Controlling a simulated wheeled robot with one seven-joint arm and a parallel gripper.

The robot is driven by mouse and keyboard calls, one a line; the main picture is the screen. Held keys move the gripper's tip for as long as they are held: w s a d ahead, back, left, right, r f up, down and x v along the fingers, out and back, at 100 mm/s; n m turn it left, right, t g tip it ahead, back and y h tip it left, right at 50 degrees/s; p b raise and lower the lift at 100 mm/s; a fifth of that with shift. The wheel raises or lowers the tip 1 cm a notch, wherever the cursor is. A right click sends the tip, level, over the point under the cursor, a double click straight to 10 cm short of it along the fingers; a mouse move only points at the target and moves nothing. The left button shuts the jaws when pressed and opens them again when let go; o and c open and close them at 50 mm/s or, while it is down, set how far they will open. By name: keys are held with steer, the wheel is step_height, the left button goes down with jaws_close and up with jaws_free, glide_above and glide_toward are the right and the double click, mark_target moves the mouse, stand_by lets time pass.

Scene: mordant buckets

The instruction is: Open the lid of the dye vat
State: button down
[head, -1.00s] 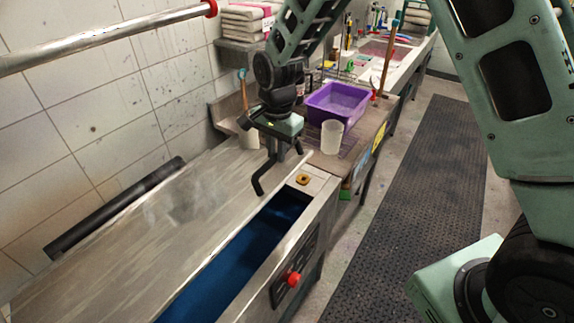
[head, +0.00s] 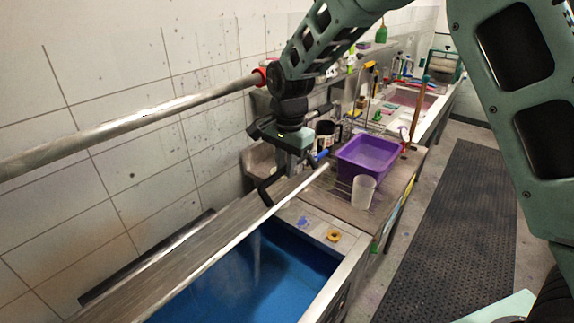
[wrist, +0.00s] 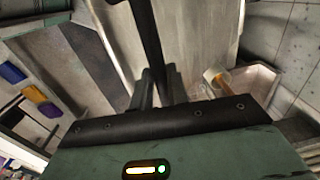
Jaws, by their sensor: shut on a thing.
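The dye vat (head: 325,228) stands at lower centre in the head view, with blue liquid inside. Its grey streaked lid (head: 185,245) is tilted up, hinge side toward the wall, leaving a wide opening at the front. My gripper (head: 285,174) is shut on this handle at the lid's far end. In the wrist view, the dark handle bar (wrist: 148,40) runs up from between my fingers (wrist: 158,88), with the pale lid (wrist: 200,40) behind. The exact finger contact is partly hidden.
A metal rail (head: 130,130) with a red end runs along the tiled wall above the lid. Beyond the vat are a purple basin (head: 368,158) and a white cup (head: 363,190). A yellow ring (head: 334,236) lies on the vat rim. A dark mat (head: 450,230) covers clear floor at right.

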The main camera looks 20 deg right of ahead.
steer(key=c, duration=1.7)
jaws_free()
steer(key=shift+a+f, duration=0.2)
steer(key=shift+a, duration=0.05)
steer(key=o, duration=0.3)
steer(key=shift+w+a+f, duration=0.15)
steer(key=shift+w, duration=0.05)
steer(key=shift+o, duration=0.2)
steer(key=shift+s+d+r+b, duration=0.15)
steer(key=shift+r+b, duration=0.65)
steer(key=shift+r, duration=1.15)
steer(key=shift+s+d+r+b, duration=0.15)
steer(key=shift+r+b, duration=0.6)
steer(key=shift+r, duration=1.2)
